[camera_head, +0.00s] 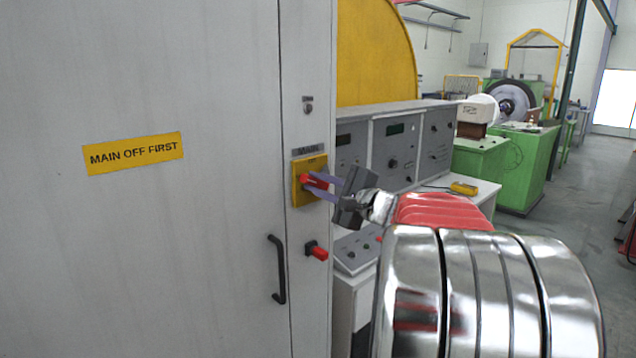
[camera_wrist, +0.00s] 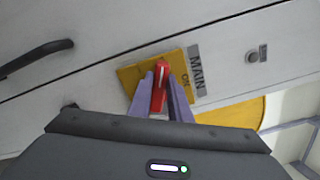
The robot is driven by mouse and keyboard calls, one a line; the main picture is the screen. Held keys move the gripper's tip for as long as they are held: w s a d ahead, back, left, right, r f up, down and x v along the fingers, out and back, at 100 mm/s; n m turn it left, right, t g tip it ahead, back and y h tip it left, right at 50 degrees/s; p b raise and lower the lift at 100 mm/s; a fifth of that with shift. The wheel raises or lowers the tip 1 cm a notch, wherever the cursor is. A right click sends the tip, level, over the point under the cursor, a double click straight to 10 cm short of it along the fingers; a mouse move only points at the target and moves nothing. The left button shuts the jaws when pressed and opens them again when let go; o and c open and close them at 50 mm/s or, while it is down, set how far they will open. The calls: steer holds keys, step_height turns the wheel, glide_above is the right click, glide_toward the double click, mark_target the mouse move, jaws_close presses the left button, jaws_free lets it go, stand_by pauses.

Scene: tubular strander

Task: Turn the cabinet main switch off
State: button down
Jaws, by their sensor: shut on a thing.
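The main switch is a red handle (camera_head: 318,182) on a yellow plate (camera_head: 309,192), fixed to the grey cabinet (camera_head: 190,230) under a "MAIN" label. My gripper (camera_head: 316,183) reaches it from the right, its two purple fingers on either side of the red handle. In the wrist view my gripper (camera_wrist: 163,92) is shut on the red handle (camera_wrist: 161,85), with a finger on each side. The yellow plate (camera_wrist: 132,78) shows behind the fingers, with small lettering next to the "MAIN" label (camera_wrist: 197,72). Part of the handle is hidden by the fingers.
Below the switch is a smaller red knob (camera_head: 318,252), and a black door handle (camera_head: 278,270) is at its left. A keyhole (camera_head: 308,105) is above. A "MAIN OFF FIRST" sign (camera_head: 134,153) is on the door. A control console (camera_head: 395,150) stands close on the right.

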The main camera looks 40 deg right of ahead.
steer(key=n, duration=0.1)
steer(key=f+n, duration=0.1)
steer(key=n, duration=0.3)
steer(key=shift+a+f, duration=0.3)
steer(key=shift+f+n, duration=0.1)
steer(key=shift+n, duration=0.2)
steer(key=c, duration=1.6)
jaws_free()
steer(key=shift+c, duration=0.2)
steer(key=shift+d+r, duration=0.1)
steer(key=shift+r, duration=0.1)
steer(key=s, duration=1.3)
steer(key=shift+s+d, duration=0.15)
steer(key=shift+s, duration=0.25)
steer(key=shift+f, duration=0.1)
